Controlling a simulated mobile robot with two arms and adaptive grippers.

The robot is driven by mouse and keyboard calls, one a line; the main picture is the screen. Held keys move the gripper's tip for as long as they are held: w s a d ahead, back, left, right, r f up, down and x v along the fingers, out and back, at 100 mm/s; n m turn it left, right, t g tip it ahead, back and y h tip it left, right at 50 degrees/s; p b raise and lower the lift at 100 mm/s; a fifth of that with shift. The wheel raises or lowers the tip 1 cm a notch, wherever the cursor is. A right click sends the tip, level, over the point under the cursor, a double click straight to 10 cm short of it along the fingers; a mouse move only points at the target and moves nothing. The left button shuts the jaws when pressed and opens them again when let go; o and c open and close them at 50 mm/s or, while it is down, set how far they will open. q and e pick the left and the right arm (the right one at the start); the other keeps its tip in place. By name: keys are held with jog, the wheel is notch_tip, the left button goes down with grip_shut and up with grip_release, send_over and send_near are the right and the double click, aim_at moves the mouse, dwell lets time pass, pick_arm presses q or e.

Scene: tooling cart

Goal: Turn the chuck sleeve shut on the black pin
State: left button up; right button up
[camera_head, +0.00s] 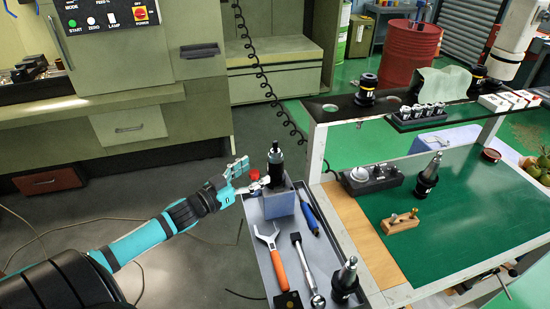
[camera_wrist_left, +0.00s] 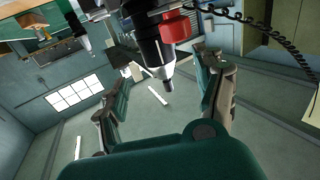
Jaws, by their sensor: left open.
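The black chuck (camera_head: 275,167) stands upright in a grey holder block (camera_head: 280,203) on the cart tray. It also shows in the wrist view (camera_wrist_left: 148,42), upside down there. I see no contact with the sleeve. My right gripper is not in view.
An orange-handled wrench (camera_head: 280,268), a ratchet (camera_head: 308,270), a blue-handled tool (camera_head: 308,210) and a tool holder (camera_head: 345,280) lie or stand on the tray. The green-topped bench (camera_head: 470,230) is at right.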

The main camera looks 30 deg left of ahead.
aim_at(268, 164)
pick_arm(q)
jog(key=p+x, duration=0.1)
jog(key=x, duration=0.6)
jog(key=shift+w+r, duration=0.1)
jog(key=shift+w, duration=0.1)
jog(key=shift+w+d, duration=0.2)
jog(key=shift+w, duration=0.35)
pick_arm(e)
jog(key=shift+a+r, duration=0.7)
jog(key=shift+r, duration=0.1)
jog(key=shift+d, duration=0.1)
pick_arm(q)
jog(key=shift+c, duration=0.5)
jog(key=c, duration=1.1)
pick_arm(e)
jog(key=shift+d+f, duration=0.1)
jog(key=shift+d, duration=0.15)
pick_arm(q)
jog(key=shift+m, duration=0.3)
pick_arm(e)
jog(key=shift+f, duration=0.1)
